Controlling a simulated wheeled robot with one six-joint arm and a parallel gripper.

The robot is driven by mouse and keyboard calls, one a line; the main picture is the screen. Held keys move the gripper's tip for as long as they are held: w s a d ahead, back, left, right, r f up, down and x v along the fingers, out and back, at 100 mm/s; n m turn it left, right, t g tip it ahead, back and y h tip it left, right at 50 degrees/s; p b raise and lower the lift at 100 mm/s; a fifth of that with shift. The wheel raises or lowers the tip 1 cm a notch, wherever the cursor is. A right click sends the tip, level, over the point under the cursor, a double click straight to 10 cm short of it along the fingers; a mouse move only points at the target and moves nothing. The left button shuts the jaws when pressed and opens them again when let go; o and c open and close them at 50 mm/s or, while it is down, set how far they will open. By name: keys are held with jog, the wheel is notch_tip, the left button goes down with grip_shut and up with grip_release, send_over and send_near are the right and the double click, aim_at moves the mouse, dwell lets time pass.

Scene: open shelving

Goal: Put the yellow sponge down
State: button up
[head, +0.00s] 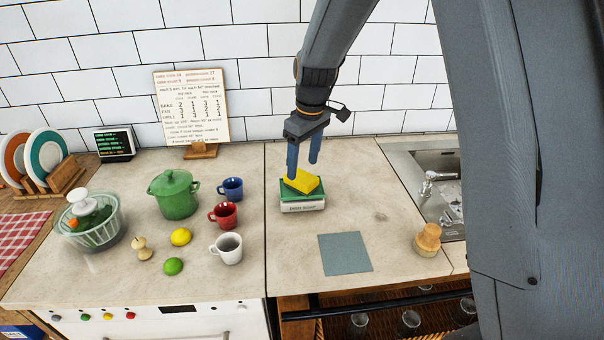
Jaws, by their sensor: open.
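The yellow sponge (302,181) lies on top of a small stack with a green upper layer (308,194) and a pale, lettered lower box (303,207). The stack stands on the counter right of the seam. My gripper (302,168) points down over the sponge, with its two blue fingers apart. The left finger's tip is by the sponge's left back edge; the right finger is behind it. I cannot tell whether either finger touches the sponge.
A flat grey-blue square (345,254) lies in front of the stack. A wooden-topped object (428,240) and the sink (430,185) are to the right. Blue (231,189), red (224,215) and white (228,248) mugs stand left, near a green pot (174,195).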

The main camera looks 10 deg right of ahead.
aim_at(301, 176)
notch_tip(301, 176, up, 7)
jog(key=b, duration=0.2)
jog(key=s+d+f+m, duration=0.3)
jog(key=s+d, duration=0.1)
jog(key=s, duration=0.3)
jog(key=s+d+f+m, duration=0.3)
jog(key=s, duration=0.5)
jog(key=s+d+f+m+h, duration=0.1)
jog(key=s+d+f+m, duration=0.2)
jog(key=s, duration=0.5)
jog(key=shift+s+d, duration=0.2)
jog(key=shift+d, duration=0.65)
